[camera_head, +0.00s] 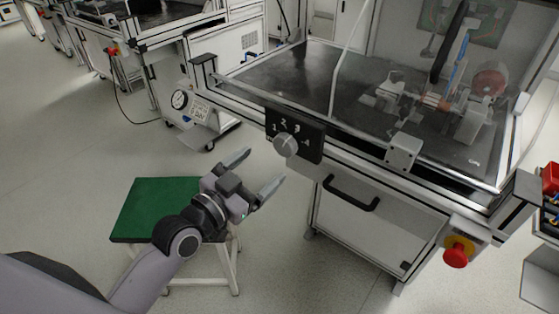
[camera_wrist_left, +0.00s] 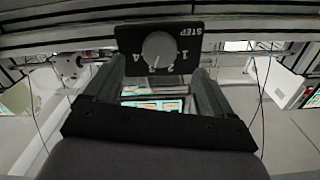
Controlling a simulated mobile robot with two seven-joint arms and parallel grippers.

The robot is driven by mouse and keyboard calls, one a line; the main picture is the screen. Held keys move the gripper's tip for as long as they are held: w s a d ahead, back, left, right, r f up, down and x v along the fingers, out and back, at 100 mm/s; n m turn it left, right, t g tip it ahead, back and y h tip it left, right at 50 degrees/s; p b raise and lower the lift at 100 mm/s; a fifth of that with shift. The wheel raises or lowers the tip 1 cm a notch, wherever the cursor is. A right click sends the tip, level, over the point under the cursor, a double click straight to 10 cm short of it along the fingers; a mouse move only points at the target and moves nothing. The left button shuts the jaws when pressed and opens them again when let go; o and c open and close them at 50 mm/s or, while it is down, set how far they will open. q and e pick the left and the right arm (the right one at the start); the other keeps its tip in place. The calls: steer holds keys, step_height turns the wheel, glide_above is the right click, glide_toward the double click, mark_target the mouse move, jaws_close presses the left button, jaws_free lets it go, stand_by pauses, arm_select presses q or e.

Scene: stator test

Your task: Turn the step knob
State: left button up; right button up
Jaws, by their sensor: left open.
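The step knob (camera_head: 285,145) is a round grey knob on a black plate (camera_head: 309,143) with white numbers, fixed to the front edge of the test bench. In the left wrist view the knob (camera_wrist_left: 160,49) shows ahead, between the two fingers, with the plate marked STEP and numbers around it. My left gripper (camera_head: 259,172) is open and empty, with its fingers pointing toward the knob. It is a little to the left of and below the knob in the head view, apart from it. My right gripper is not in view.
The test bench has a clear cover (camera_head: 345,90), a black drawer handle (camera_head: 350,194) and a red emergency button (camera_head: 456,255). A green-topped stool (camera_head: 150,208) stands beside my left arm.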

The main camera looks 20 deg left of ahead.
mark_target(282, 149)
arm_select(q)
steer(key=shift+x, duration=3.5)
steer(key=c, duration=1.1)
